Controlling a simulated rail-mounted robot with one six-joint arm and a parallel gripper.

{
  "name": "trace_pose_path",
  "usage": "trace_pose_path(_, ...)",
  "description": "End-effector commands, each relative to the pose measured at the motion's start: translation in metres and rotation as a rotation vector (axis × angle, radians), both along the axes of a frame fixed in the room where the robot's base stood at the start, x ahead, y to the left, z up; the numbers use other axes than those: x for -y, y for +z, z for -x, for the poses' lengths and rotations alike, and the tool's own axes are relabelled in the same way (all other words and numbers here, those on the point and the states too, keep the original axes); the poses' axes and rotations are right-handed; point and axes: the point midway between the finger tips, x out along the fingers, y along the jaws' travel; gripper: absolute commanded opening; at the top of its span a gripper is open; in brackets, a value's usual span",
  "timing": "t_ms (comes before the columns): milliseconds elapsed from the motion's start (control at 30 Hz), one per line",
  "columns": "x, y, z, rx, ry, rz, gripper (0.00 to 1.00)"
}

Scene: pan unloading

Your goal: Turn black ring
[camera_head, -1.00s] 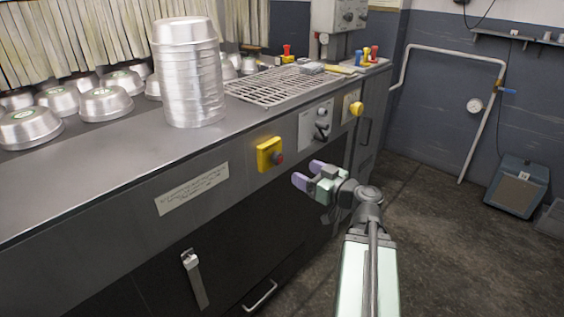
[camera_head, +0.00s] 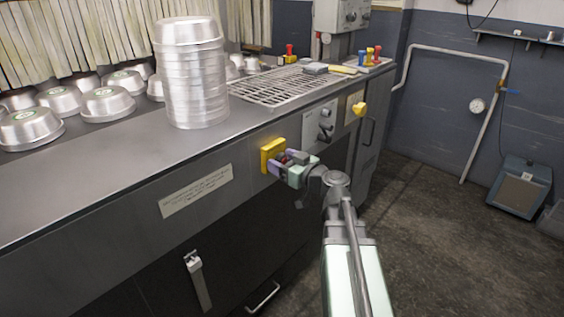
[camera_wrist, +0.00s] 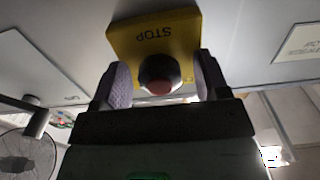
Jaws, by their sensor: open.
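The yellow stop box (camera_head: 270,147) is on the front panel of the counter. In the wrist view the yellow box (camera_wrist: 151,33) carries the word STOP, upside down, and a red button (camera_wrist: 160,87) with a black ring (camera_wrist: 160,66) around it. My gripper (camera_head: 282,161) is at the box, its two purple-padded fingers pointing at it. In the wrist view my gripper (camera_wrist: 162,80) is open, with one finger on each side of the ring. Gaps show between the pads and the ring. In the head view the fingers mostly hide the ring and button.
A tall stack of metal pans (camera_head: 190,85) stands on the counter (camera_head: 120,160) above the box.

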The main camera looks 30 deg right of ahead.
Motion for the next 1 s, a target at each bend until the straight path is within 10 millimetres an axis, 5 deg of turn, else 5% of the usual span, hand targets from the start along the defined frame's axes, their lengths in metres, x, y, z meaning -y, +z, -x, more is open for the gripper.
trace_pose_path(367,0.0002,0.0000,0.0003,0.000,0.000,0.000,0.19)
trace_pose_path(1000,-0.0002,0.0000,0.0006,-0.086,0.000,-0.227,0.19)
